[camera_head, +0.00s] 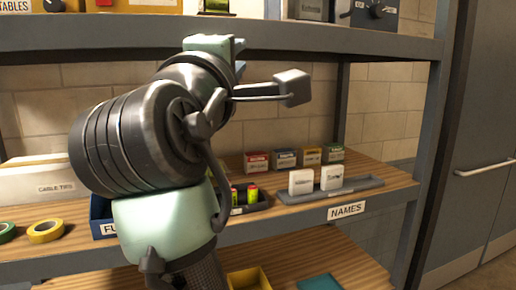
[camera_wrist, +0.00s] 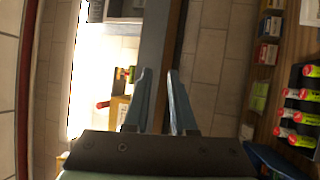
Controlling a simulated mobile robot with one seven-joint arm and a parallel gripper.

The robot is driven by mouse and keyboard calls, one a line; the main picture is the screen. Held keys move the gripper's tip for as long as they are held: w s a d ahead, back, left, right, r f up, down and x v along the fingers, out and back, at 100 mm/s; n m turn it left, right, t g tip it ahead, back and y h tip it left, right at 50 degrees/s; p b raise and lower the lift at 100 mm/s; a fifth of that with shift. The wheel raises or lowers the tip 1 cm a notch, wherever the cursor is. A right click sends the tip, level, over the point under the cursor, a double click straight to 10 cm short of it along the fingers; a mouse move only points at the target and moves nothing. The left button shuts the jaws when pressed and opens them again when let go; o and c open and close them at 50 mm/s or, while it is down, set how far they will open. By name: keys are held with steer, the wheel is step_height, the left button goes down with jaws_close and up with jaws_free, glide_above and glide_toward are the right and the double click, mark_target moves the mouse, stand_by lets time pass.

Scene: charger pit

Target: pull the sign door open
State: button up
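A tall grey door (camera_head: 480,140) with a long bar handle (camera_head: 484,167) stands at the right of the head view. It looks shut, and I see no sign on it, so I cannot tell whether it is the sign door. My gripper (camera_wrist: 159,72) shows in the wrist view with its two fingers a little apart and nothing between them. In the head view my arm stands in front of the shelves, left of the grey door and well apart from its handle. My fingers are mostly hidden there.
A shelf unit carries small boxes (camera_head: 284,159), a grey tray (camera_head: 360,187) with white blocks, tape rolls (camera_head: 46,230) and a NAMES label (camera_head: 346,209). Its upper board (camera_head: 330,40) is close to my wrist. A bright white area (camera_wrist: 90,80) fills the left of the wrist view.

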steer(key=s+d+f+m+t+y+b, duration=0.1)
steer(key=s+f+m+t+b, duration=0.1)
steer(key=s+m, duration=0.5)
steer(key=s+d+f+m+t+y+b, duration=0.2)
steer(key=s+f+m+t+b, duration=0.1)
steer(key=s+m, duration=0.5)
steer(key=shift+s+f+t+b, duration=0.4)
steer(key=shift+s+t, duration=0.4)
steer(key=shift+s, duration=0.55)
steer(key=shift+c, duration=0.2)
